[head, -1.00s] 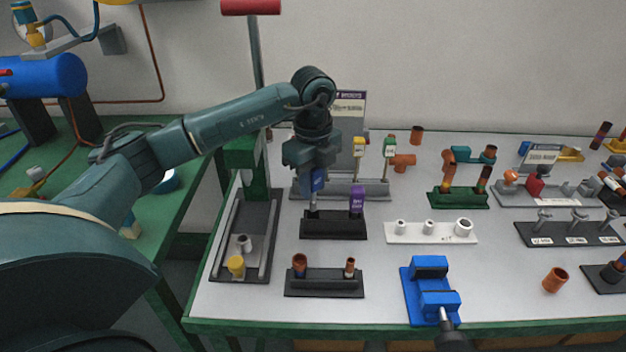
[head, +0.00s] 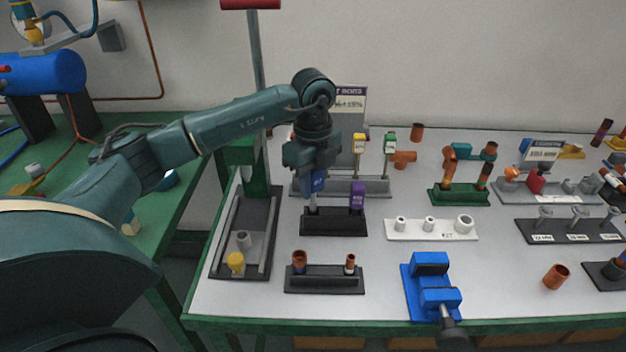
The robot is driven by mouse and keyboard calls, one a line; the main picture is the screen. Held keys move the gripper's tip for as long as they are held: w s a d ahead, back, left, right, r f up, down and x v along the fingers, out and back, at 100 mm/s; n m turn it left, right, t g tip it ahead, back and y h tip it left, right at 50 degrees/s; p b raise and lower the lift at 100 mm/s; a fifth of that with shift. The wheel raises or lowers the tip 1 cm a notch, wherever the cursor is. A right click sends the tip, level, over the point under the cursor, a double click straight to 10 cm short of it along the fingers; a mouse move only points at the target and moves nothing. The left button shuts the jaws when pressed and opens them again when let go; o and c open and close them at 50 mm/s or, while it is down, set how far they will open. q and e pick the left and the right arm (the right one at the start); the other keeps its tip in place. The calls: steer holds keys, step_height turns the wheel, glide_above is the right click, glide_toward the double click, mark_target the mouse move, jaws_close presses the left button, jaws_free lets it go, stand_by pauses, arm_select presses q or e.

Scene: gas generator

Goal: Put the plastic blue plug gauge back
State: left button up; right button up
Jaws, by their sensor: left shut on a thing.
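The blue plug gauge (head: 315,184) is upright in my left gripper (head: 314,172), which is shut on its blue handle. Its grey metal lower end is over the left part of a black stand (head: 334,224). I cannot tell whether the tip is inside the hole or just above it. A purple plug gauge (head: 357,196) stands in the right part of the same stand. My right gripper is not in view.
A grey rack with yellow (head: 360,143) and green (head: 390,143) gauges stands close behind. A black holder with copper fittings (head: 324,281) is in front, a grey tray (head: 265,235) left, a white holder (head: 432,230) right. A blue vise (head: 430,285) sits at the front edge.

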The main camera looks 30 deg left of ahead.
mark_target(313, 201)
arm_select(q)
steer(key=shift+f+b, duration=1.3)
steer(key=shift+f, duration=0.85)
steer(key=o, duration=0.9)
